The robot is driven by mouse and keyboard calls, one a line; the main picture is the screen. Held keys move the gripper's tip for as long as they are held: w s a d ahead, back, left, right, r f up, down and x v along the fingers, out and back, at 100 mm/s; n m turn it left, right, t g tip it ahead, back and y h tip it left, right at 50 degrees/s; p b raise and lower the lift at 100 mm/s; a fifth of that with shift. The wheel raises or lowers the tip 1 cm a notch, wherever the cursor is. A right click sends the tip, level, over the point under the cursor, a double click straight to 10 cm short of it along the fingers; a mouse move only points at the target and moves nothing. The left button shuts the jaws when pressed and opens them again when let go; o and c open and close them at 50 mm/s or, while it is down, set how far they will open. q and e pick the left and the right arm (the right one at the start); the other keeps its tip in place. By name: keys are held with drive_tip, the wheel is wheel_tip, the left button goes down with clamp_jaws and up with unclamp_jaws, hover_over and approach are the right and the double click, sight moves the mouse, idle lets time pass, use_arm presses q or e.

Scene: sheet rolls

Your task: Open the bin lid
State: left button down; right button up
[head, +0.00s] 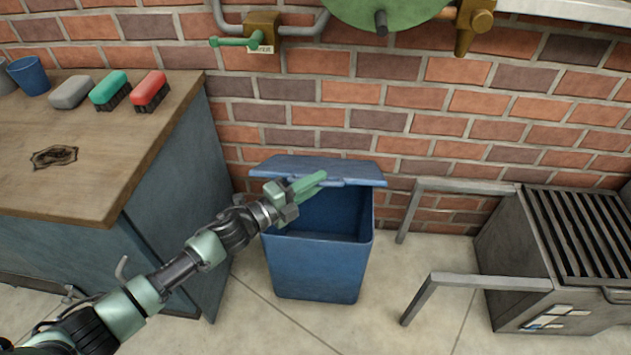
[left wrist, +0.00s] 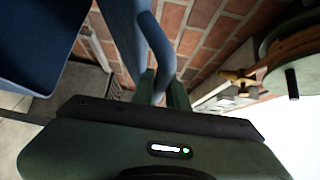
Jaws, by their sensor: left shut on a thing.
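The blue bin (head: 318,268) stands on the floor against the brick wall. Its blue lid (head: 330,168) is tilted up off the rim, and the dark inside of the bin shows under it. My left gripper (head: 312,182) is at the lid's front edge, shut on the lid handle (head: 352,182). In the left wrist view, the curved blue handle (left wrist: 158,48) runs down between the green fingers (left wrist: 162,88). The bin body (left wrist: 38,40) fills the upper left there. The gripper hides part of the lid's left front edge. My right gripper is not in view.
A slatted metal cart (head: 540,260) with protruding handles stands right. A valve (head: 262,35) and green reel (head: 380,8) are on the wall above.

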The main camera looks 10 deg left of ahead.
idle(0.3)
use_arm(q)
drive_tip(key=c, duration=1.4)
unclamp_jaws()
drive_tip(key=shift+s+a, duration=0.35)
drive_tip(key=shift+a, duration=0.05)
drive_tip(key=v, duration=0.6)
drive_tip(key=shift+s+a, duration=0.3)
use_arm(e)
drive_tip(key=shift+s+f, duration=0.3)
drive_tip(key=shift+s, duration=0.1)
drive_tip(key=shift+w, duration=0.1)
